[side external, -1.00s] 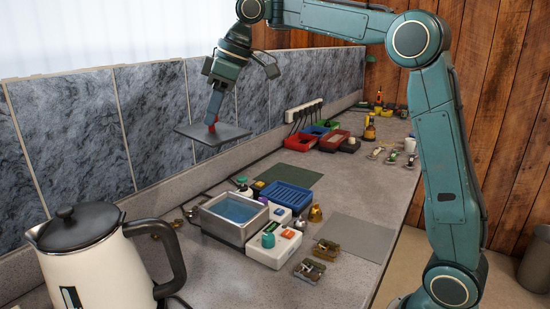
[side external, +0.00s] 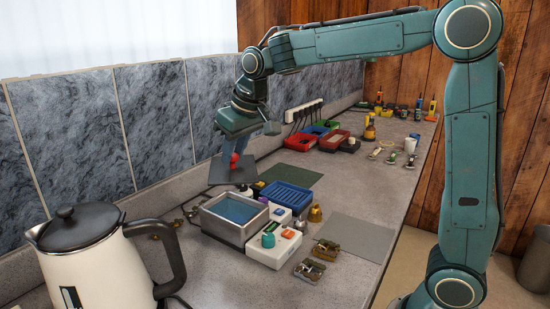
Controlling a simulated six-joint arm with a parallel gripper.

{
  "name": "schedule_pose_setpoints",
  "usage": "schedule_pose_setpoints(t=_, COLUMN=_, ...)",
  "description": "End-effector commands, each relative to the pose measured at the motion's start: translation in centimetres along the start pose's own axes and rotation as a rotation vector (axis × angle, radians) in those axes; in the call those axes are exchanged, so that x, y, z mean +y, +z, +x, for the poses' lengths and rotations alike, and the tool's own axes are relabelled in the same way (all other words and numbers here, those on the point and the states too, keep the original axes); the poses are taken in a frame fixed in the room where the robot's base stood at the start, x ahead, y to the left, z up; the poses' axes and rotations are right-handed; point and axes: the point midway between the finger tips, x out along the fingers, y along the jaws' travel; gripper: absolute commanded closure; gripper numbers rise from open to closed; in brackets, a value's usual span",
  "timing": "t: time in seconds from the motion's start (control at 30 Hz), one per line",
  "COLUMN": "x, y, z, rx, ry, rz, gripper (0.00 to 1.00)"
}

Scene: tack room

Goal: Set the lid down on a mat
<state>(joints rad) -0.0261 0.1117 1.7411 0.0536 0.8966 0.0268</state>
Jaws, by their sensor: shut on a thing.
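The lid (side external: 222,174) is a flat dark grey plate with a red knob on top. My gripper (side external: 236,157) is shut on the knob and holds the lid in the air, behind the metal basin (side external: 228,230) and left of the green mat. The dark green mat (side external: 292,172) lies flat and bare on the counter near the wall. A light grey mat (side external: 357,236) lies bare nearer the front edge. The basin is open and holds blue liquid. The gripper's far finger is partly hidden.
A blue tray (side external: 290,198) and a white control box (side external: 275,250) stand beside the basin. A brass bell (side external: 315,213) and metal buckles (side external: 325,250) are near the grey mat. A kettle (side external: 100,262) stands front left; coloured bins (side external: 333,140) stand farther back.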

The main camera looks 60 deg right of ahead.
Motion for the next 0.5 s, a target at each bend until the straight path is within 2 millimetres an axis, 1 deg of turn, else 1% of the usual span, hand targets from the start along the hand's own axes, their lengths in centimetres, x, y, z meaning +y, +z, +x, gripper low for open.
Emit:
schedule_pose_setpoints(t=0.03, x=0.9, y=0.9, z=0.4, rx=-0.002, ry=0.031, rz=0.071, gripper=0.98)
schedule_pose_setpoints(t=0.2, x=4.5, y=3.7, z=1.6, rx=-0.003, ry=0.152, rz=0.366, gripper=0.98)
schedule_pose_setpoints(t=0.5, x=9.8, y=8.3, z=2.3, rx=-0.005, ry=0.357, rz=0.860, gripper=0.98)
